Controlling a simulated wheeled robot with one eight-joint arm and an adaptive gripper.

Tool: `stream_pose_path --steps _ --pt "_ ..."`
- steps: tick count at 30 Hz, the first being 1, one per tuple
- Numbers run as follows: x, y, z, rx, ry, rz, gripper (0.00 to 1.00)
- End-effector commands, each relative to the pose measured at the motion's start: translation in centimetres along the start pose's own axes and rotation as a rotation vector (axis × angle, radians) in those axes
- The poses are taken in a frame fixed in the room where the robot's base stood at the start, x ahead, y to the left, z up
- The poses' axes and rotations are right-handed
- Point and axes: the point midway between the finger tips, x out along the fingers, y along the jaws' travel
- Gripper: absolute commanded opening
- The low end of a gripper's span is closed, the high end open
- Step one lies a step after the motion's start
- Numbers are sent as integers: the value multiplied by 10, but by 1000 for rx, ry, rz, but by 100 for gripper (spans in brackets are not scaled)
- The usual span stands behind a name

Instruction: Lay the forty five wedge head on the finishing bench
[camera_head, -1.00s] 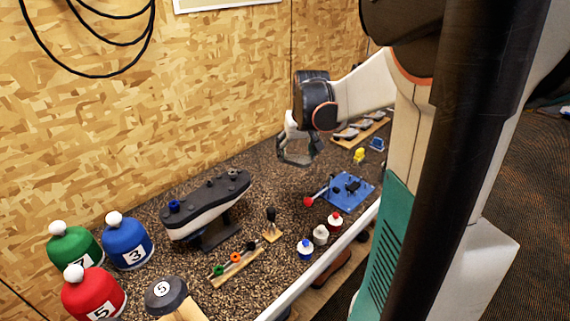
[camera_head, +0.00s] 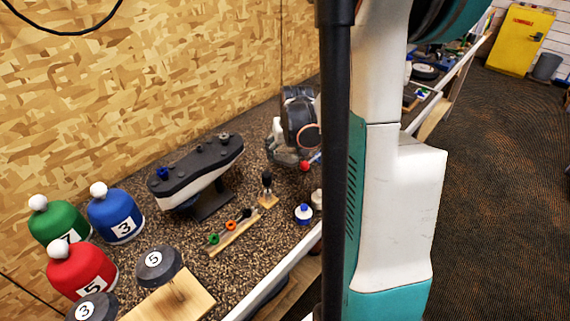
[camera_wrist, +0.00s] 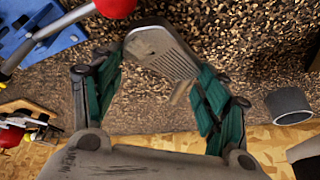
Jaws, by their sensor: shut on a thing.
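A grey metal wedge head (camera_wrist: 160,48) with a grooved face sits between the green-padded fingers of my gripper (camera_wrist: 160,72) in the wrist view. My gripper is shut on it; no loft number is readable. In the head view my gripper (camera_head: 289,157) is low over the speckled bench top (camera_head: 262,228), partly hidden by my own arm and column. The held head cannot be made out clearly there. I cannot tell which surface is the finishing bench.
A red-knobbed lever (camera_wrist: 115,6) on a blue base (camera_wrist: 28,32) is close to the gripper. A black-topped stand (camera_head: 198,165), a rack of small coloured tools (camera_head: 229,232), a blue-capped bottle (camera_head: 303,213) and numbered headcovers (camera_head: 82,270) crowd the bench. Another bench runs back right (camera_head: 447,85).

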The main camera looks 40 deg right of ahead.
Motion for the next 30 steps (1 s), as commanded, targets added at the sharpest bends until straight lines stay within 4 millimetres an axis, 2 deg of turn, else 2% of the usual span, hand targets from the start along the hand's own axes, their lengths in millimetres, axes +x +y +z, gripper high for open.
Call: stream_pose_path --steps 5,12,23,24,27,30 --pt "11 0 4 0 0 0 30" --pt "41 1 17 0 0 0 30" --pt "44 1 18 0 0 0 30" --pt "44 1 18 0 0 0 70" --pt "43 1 18 0 0 0 88" --pt "43 1 18 0 0 0 88"
